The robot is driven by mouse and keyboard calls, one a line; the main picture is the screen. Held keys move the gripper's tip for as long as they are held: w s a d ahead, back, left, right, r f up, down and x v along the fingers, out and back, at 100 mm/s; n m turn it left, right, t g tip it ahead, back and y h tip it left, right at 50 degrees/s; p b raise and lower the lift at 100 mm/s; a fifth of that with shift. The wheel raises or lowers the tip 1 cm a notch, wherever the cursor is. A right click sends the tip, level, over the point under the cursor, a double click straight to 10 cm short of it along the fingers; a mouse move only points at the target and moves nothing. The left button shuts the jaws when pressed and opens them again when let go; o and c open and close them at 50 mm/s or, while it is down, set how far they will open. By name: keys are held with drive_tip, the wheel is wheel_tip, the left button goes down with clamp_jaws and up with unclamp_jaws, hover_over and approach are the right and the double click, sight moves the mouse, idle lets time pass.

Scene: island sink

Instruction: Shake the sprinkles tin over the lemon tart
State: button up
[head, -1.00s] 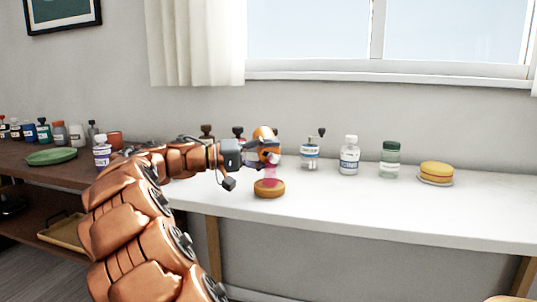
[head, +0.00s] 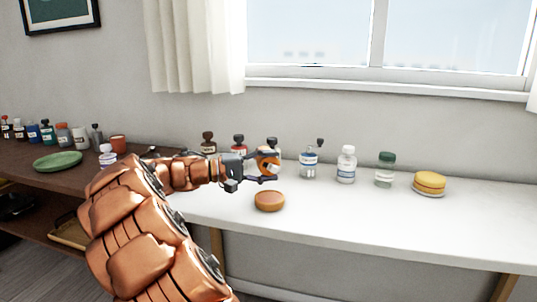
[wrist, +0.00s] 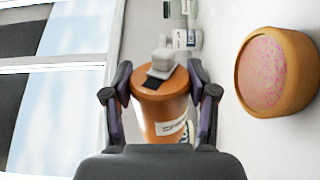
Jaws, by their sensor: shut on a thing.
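My gripper (head: 273,168) is shut on the sprinkles tin (head: 263,161), an orange cylinder. In the wrist view the tin (wrist: 160,112) sits between both fingers (wrist: 160,98), with a white label and a pale cap with a dark patch. The lemon tart (head: 269,201) is a round brown-rimmed disc on the white counter, just below the gripper in the head view. In the wrist view the tart (wrist: 268,72) lies to the right of the tin, apart from it, its top covered in pink specks. The tin's exact tilt is hard to tell.
Along the back of the white counter (head: 400,222) stand a blue-labelled bottle (head: 308,166), a white bottle (head: 346,165), a green-capped jar (head: 384,171) and a yellow cake (head: 429,182). Bottles also stand behind my gripper. A green plate (head: 57,161) lies on the brown counter at left.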

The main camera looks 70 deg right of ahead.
drive_tip(key=shift+r+n+p, duration=0.4)
drive_tip(key=shift+n+p, duration=0.7)
drive_tip(key=shift+p, duration=1.3)
drive_tip(key=shift+r+n+p, duration=0.4)
drive_tip(key=shift+n+p, duration=0.7)
drive_tip(key=shift+p, duration=1.25)
drive_tip(key=n+p, duration=0.2)
drive_tip(key=p, duration=0.3)
drive_tip(key=r+n+p, duration=0.1)
drive_tip(key=n+p, duration=0.1)
drive_tip(key=p, duration=0.3)
drive_tip(key=shift+n+p, duration=0.3)
drive_tip(key=shift+n, duration=0.1)
drive_tip(key=n+p, duration=0.1)
drive_tip(key=p, duration=0.2)
drive_tip(key=n+p, duration=0.2)
drive_tip(key=p, duration=0.2)
drive_tip(key=shift+r+n, duration=0.3)
drive_tip(key=shift+r, duration=0.1)
drive_tip(key=n+p, duration=0.2)
drive_tip(key=p, duration=0.2)
drive_tip(key=r+n+p, duration=0.1)
drive_tip(key=p, duration=0.2)
drive_tip(key=shift+n+p, duration=0.9)
drive_tip(key=shift+p, duration=0.2)
drive_tip(key=shift+f, duration=0.2)
